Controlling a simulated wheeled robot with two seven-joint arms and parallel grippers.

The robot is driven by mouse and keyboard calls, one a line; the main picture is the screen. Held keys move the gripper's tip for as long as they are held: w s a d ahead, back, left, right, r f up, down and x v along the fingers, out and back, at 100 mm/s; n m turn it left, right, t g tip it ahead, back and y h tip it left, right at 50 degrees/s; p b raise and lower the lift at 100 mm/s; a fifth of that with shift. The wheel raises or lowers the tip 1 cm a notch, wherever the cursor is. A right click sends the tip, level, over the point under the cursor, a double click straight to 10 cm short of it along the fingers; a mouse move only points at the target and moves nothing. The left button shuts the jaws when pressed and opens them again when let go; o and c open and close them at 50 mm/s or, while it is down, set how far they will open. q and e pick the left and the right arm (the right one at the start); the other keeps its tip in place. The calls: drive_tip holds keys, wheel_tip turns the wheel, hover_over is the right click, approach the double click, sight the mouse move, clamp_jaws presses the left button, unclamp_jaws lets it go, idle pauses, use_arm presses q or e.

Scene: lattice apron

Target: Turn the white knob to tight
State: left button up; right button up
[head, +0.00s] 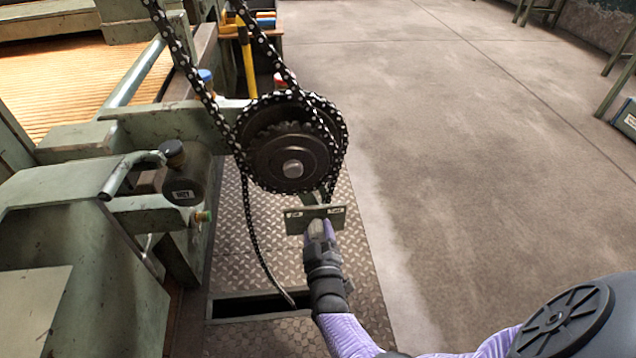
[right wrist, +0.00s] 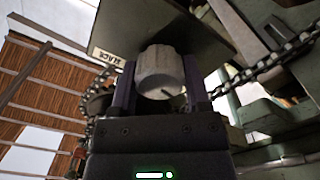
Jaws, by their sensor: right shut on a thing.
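The white knob (right wrist: 160,68) stands out from a green-grey plate (right wrist: 165,22) in the right wrist view. A label reading SLACK (right wrist: 104,57) is left of it; a short dark mark shows at the knob's lower rim. In the head view the plate (head: 297,228) sits below the chain sprocket, with a small pale label (head: 293,214) at left and another (head: 335,211) at right, too small to read. My right gripper (head: 320,229) is shut on the knob, one finger on each side, and mostly hides it there. My left gripper is out of view.
A black chain (head: 247,215) runs round the sprocket (head: 290,160) just above the plate and hangs down at left. Green machine frame (head: 90,210) fills the left. A dark floor slot (head: 250,304) lies below. Open concrete floor (head: 480,130) spreads to the right.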

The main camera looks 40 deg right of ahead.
drive_tip(key=shift+m, duration=1)
drive_tip(key=m, duration=0.4)
drive_tip(key=shift+m, duration=0.3)
drive_tip(key=m, duration=0.2)
drive_tip(key=shift+f+m+b, duration=0.1)
drive_tip(key=shift+m+b, duration=0.2)
drive_tip(key=m, duration=0.3)
drive_tip(key=shift+m, duration=0.3)
drive_tip(key=shift+s+m, duration=0.1)
drive_tip(key=shift+m, duration=0.4)
drive_tip(key=m, duration=0.2)
drive_tip(key=shift+m+b, duration=0.4)
drive_tip(key=m, duration=0.2)
drive_tip(key=shift+m, duration=0.3)
drive_tip(key=m+b, duration=0.1)
drive_tip(key=m, duration=0.4)
drive_tip(key=shift+f+m, duration=0.1)
drive_tip(key=shift+m, duration=0.2)
drive_tip(key=m+b, duration=0.1)
drive_tip(key=m, duration=0.3)
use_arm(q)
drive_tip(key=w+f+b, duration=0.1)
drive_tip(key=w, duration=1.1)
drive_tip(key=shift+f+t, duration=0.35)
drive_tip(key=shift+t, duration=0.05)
use_arm(e)
drive_tip(key=shift+m, duration=2)
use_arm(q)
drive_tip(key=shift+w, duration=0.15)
